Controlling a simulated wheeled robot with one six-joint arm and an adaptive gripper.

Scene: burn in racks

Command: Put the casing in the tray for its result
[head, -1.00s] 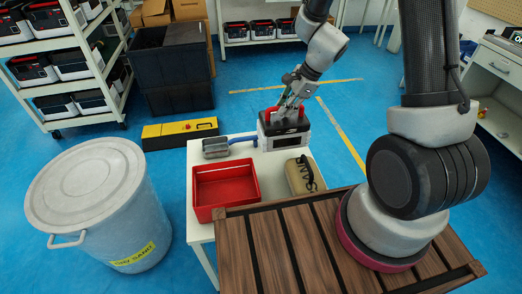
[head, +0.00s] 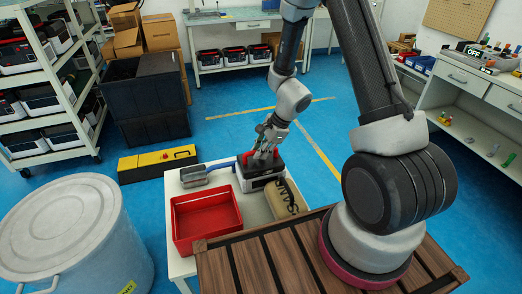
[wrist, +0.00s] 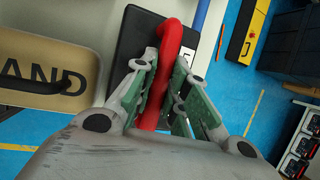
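The casing (head: 263,182) is a pale box with a black top and red handle parts. It is at the white table behind the red tray; I cannot tell whether it rests on the table or hangs just above it. My gripper (head: 267,140) is over its top. In the wrist view, the fingers of my gripper (wrist: 167,75) close around the red handle (wrist: 173,40) above the casing's black top (wrist: 130,48). The open red tray (head: 207,246) is empty on the table, nearer me and left of the casing. No result is readable on the casing.
A large lidded bin (head: 75,235) stands left of the table. A yellow-and-black case (head: 157,163) lies on the floor behind.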

